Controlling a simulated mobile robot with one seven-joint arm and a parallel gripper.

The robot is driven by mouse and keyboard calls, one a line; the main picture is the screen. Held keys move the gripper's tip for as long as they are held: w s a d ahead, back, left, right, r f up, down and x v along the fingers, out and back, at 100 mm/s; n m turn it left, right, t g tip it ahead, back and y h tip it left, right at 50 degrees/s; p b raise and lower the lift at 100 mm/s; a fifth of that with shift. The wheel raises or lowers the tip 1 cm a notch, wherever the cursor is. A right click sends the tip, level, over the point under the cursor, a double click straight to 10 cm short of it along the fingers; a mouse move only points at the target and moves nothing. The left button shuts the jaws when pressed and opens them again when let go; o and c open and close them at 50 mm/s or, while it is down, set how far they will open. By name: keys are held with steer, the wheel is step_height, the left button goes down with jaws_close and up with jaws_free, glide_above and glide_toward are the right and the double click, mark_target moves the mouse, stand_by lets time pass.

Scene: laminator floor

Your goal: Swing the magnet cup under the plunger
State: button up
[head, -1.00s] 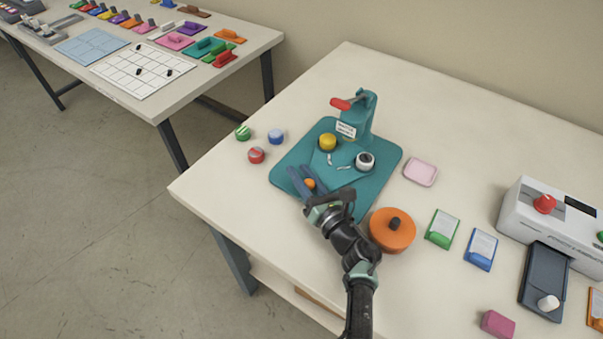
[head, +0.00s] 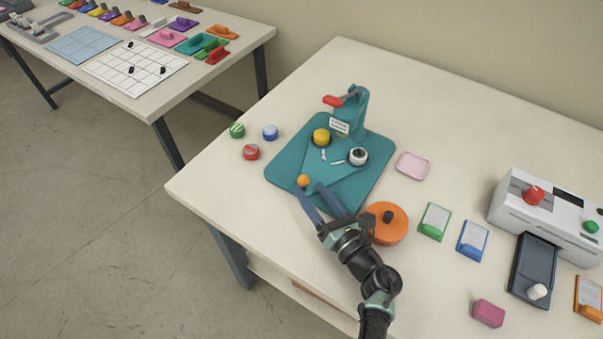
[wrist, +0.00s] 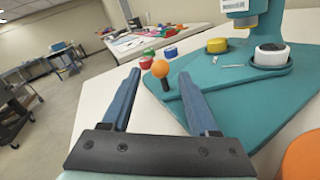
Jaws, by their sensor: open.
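The teal badge press (head: 350,112) stands on the table with a red lever. Its plunger (wrist: 243,18) shows at the top of the wrist view. A teal swing plate (head: 318,168) carries a yellow cup (head: 321,137) at left and a white-and-black cup (head: 358,156) at right. Neither cup clearly sits under the plunger; which is the magnet cup I cannot tell. An orange ball knob (head: 303,181) on a dark stem rises at the plate's near corner. My gripper (head: 309,188) is open and empty, its blue fingertips just short of the knob, which appears between them in the wrist view (wrist: 160,68).
An orange round tub (head: 388,223) stands close to my gripper's right. Green, red (head: 251,152) and blue round pieces lie left of the press, a pink tray (head: 413,166) right of it. A white laminator (head: 545,215) is farther right. The table's front-left corner is clear.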

steer(key=v, duration=0.5)
steer(key=shift+s, duration=0.2)
steer(key=shift+c, duration=0.2)
